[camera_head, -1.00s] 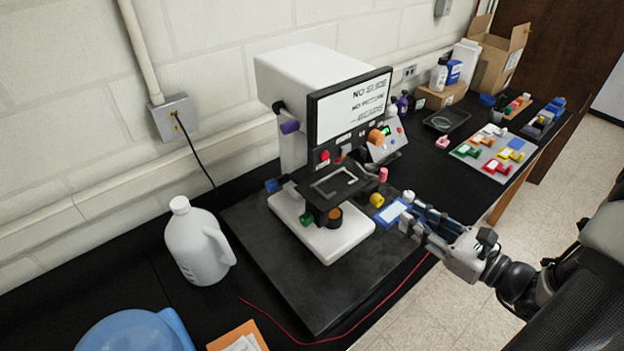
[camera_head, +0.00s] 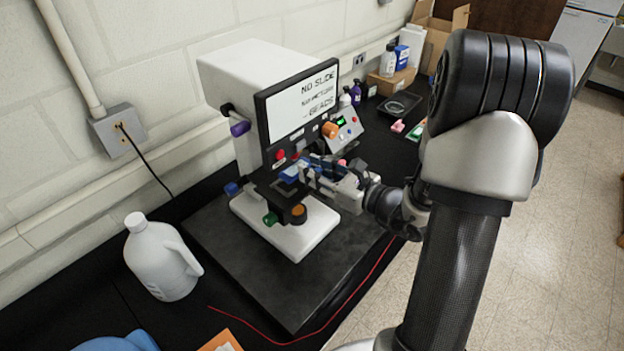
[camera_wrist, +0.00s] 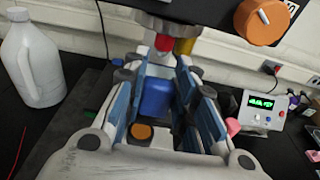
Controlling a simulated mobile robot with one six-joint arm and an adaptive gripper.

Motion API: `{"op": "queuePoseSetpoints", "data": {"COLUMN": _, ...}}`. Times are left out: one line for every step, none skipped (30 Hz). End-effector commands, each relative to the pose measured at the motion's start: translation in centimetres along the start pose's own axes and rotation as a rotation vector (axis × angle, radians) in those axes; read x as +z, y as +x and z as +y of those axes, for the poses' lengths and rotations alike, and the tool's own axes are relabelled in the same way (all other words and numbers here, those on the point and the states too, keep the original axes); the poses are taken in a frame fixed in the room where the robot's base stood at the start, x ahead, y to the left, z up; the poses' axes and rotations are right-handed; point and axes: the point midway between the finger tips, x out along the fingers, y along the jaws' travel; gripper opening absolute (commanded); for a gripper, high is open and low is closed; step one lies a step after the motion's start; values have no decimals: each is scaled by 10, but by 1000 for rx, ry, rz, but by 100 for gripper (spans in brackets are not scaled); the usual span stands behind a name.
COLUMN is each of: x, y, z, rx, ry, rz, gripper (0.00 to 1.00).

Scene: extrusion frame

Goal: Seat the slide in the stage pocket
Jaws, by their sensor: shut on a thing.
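The blue slide (camera_head: 289,174) is in my gripper (camera_head: 307,173), over the right part of the microscope's dark stage in the head view. My gripper is shut on it, reaching in from the right under the screen. In the wrist view the blue slide (camera_wrist: 157,97) shows between the two fingers. The dark stage (camera_head: 270,190) has a pale pocket outline, partly visible left of the slide. I cannot tell whether the slide touches the stage. The microscope screen (camera_head: 305,98) reads "NO SLIDE".
An orange knob (camera_head: 298,210) sits below the stage, and an orange dial (camera_head: 330,130) beside the screen. A small box with a green display (camera_head: 343,124) stands to the right. A white jug (camera_head: 160,258) stands at the left. A red wire (camera_head: 330,308) lies in front.

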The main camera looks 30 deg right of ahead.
Motion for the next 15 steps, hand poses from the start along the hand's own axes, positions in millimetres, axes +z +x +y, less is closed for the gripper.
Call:
{"op": "queuePoseSetpoints", "data": {"x": 1, "y": 5, "z": 0, "rx": 2, "ry": -1, "rz": -1, "gripper": 0}}
{"op": "queuePoseSetpoints", "data": {"x": 1, "y": 7, "z": 0, "rx": 2, "ry": -1, "rz": -1, "gripper": 0}}
{"op": "queuePoseSetpoints", "data": {"x": 1, "y": 9, "z": 0, "rx": 1, "ry": 0, "rz": 0, "gripper": 0}}
{"op": "queuePoseSetpoints", "data": {"x": 0, "y": 9, "z": 0, "rx": 0, "ry": 1, "rz": 0, "gripper": 0}}
{"op": "queuePoseSetpoints", "data": {"x": -2, "y": 10, "z": 0, "rx": -1, "ry": 1, "rz": 0, "gripper": 0}}
{"op": "queuePoseSetpoints", "data": {"x": -5, "y": 10, "z": 0, "rx": -1, "ry": 2, "rz": 0, "gripper": 0}}
{"op": "queuePoseSetpoints", "data": {"x": -9, "y": 11, "z": 0, "rx": -1, "ry": 2, "rz": 1, "gripper": 0}}
{"op": "queuePoseSetpoints", "data": {"x": -14, "y": 11, "z": 0, "rx": -1, "ry": 4, "rz": 2, "gripper": 0}}
{"op": "queuePoseSetpoints", "data": {"x": -20, "y": 12, "z": 0, "rx": -1, "ry": 5, "rz": 2, "gripper": 0}}
{"op": "queuePoseSetpoints", "data": {"x": -25, "y": 12, "z": 0, "rx": -1, "ry": 4, "rz": 2, "gripper": 0}}
{"op": "queuePoseSetpoints", "data": {"x": -29, "y": 13, "z": 0, "rx": -1, "ry": 4, "rz": 2, "gripper": 0}}
{"op": "queuePoseSetpoints", "data": {"x": -33, "y": 14, "z": 0, "rx": -1, "ry": 4, "rz": 1, "gripper": 0}}
{"op": "queuePoseSetpoints", "data": {"x": -34, "y": 14, "z": 0, "rx": -1, "ry": 2, "rz": 1, "gripper": 0}}
{"op": "queuePoseSetpoints", "data": {"x": -35, "y": 14, "z": 0, "rx": -1, "ry": 1, "rz": 0, "gripper": 0}}
{"op": "queuePoseSetpoints", "data": {"x": -34, "y": 14, "z": 0, "rx": -1, "ry": -1, "rz": -1, "gripper": 0}}
